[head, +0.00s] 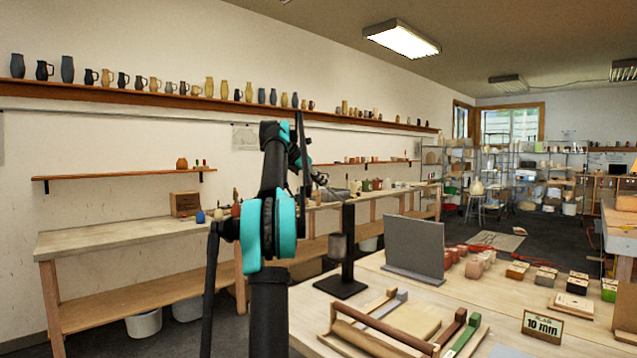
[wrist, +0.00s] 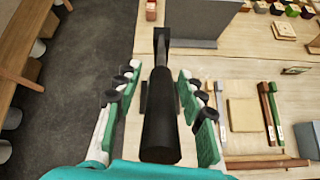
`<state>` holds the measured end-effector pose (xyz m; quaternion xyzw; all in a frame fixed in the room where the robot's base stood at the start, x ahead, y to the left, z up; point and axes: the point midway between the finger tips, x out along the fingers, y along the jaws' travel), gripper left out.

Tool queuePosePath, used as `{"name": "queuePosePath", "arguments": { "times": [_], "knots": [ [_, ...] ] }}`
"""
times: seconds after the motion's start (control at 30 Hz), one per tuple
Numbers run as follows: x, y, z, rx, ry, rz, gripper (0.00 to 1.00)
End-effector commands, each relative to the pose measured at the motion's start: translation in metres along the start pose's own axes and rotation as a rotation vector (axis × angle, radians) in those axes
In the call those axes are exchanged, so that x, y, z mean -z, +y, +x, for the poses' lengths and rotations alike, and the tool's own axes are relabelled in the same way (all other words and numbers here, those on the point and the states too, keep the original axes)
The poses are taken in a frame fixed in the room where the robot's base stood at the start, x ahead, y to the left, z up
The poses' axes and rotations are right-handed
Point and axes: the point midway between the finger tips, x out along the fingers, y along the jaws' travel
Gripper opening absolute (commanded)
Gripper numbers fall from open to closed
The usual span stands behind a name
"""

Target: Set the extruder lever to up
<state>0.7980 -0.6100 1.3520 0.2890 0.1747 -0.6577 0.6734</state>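The extruder (head: 348,240) stands on the table as a black upright post with a grey barrel and a flat black base. In the wrist view a thick black cylinder, which looks like the extruder's lever handle (wrist: 160,130), runs from near the camera toward the post. My gripper (wrist: 160,72) is open, with one green finger on each side of this handle and a visible gap on both sides. In the head view my arm hides much of the gripper and handle, so the lever's angle is hard to tell.
A grey upright panel (head: 414,247) stands right of the extruder. Wooden tools and a board (head: 410,320) lie in front, near a "10 mm" sign (head: 542,326). Several small blocks sit farther back. A wooden workbench (head: 120,238) runs along the left wall, with dark floor between.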

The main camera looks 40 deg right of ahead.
Motion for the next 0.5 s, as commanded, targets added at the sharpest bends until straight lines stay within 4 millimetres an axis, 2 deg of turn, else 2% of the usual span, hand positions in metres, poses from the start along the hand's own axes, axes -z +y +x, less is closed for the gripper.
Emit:
{"name": "queuePosePath", "arguments": {
  "times": [0.3, 0.5],
  "knots": [
    [0.001, 0.0, -0.002, 0.001, 0.003, 0.001, 0.43],
    [0.001, 0.0, -0.024, 0.001, 0.003, 0.001, 0.43]
  ]
}}
